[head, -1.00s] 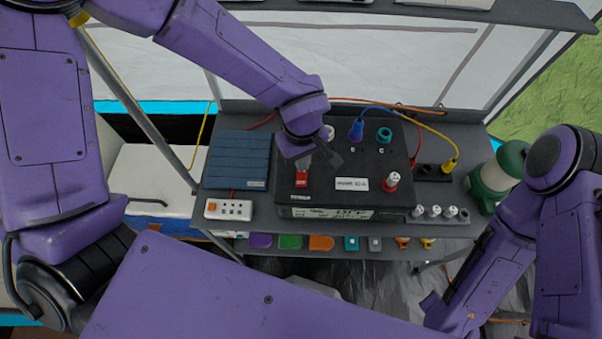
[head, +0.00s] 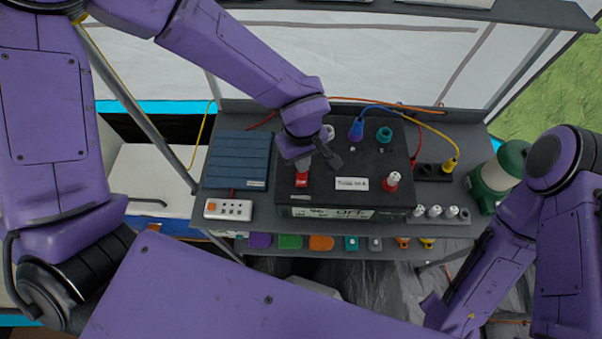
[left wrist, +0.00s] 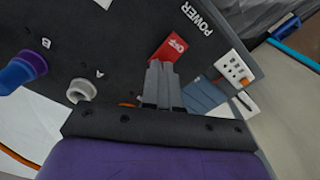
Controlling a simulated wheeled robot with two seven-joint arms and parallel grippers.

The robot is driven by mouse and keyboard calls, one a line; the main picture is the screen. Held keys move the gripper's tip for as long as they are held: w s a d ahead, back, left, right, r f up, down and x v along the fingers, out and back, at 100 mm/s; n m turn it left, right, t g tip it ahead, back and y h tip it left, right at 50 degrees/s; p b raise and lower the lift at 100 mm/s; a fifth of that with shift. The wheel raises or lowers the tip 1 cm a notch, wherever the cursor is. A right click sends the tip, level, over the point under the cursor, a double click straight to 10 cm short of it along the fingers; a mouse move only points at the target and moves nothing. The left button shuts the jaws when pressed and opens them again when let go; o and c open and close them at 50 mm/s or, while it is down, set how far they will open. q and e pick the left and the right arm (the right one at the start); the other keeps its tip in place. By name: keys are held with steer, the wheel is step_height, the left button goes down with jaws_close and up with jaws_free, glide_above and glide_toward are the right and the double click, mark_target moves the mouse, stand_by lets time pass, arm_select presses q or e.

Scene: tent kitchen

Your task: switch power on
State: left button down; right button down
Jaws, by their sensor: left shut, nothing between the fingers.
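The black power box (head: 400,130) stands on the grey shelf, with a front display that appears to read OFF. Its red power switch (head: 301,181) is at the left of the top face. In the left wrist view the red switch (left wrist: 168,47) shows OFF beside the word POWER. My left gripper (head: 304,163) is shut and empty, with its fingertips right at the switch; I cannot tell if they touch it. The fingers also show in the left wrist view (left wrist: 161,66), overlapping the switch's near edge. My right gripper's fingers are not clearly in view.
A blue ribbed panel (head: 238,160) and a white power strip (head: 228,209) lie left of the box. A blue plug (head: 356,130), a teal socket (head: 384,135) and a red-white plug (head: 391,181) stand on it. A green lantern (head: 497,178) is at the right.

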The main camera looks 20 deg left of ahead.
arm_select(q)
steer(key=shift+f+b, duration=0.3)
steer(key=shift+f, duration=0.35)
steer(key=shift+r, duration=0.1)
step_height(320, 180, up, 7)
steer(key=p, duration=0.8)
steer(key=shift+p, duration=0.4)
